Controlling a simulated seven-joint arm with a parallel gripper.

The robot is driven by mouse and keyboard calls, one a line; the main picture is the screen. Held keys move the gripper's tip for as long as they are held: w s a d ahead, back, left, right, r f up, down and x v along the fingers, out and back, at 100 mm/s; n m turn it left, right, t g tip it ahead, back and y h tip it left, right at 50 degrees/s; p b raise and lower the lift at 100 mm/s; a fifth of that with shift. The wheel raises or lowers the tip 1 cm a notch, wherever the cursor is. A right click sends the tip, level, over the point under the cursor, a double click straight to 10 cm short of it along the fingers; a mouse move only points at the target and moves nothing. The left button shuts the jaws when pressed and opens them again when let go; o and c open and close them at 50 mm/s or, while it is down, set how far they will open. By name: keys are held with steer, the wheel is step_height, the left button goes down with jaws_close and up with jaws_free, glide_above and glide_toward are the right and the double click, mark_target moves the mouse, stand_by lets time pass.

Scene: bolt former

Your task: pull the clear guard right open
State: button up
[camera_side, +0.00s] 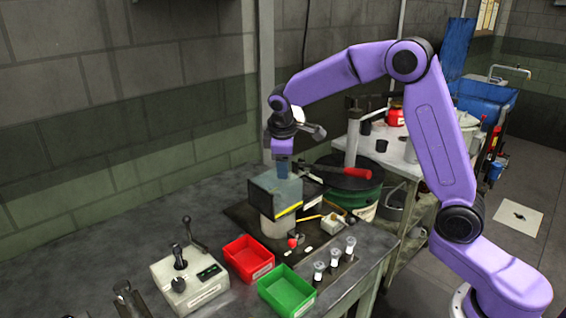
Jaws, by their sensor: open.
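The clear guard (274,191) is a grey-blue, see-through box with a yellow strip along its lower edge. It stands over the bolt former on a dark base plate (243,217), in the middle of the side view. A pale round body (277,226) shows below it. My gripper (283,177) points down at the top of the guard, at its back edge. It is open. The fingertips are small and partly merge with the guard, so I cannot tell whether they touch it.
A red bin (249,259) and a green bin (287,291) stand in front. A control box (188,281) with levers is at front left. Several small clear-topped pieces (334,259) stand at right. A red-handled lever (344,172) extends behind the guard.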

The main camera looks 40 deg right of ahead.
steer(key=shift+c, duration=0.3)
jaws_close()
steer(key=d, duration=1.1)
steer(key=shift+d, duration=0.2)
steer(key=shift+o, duration=0.3)
jaws_free()
steer(key=shift+d, duration=0.1)
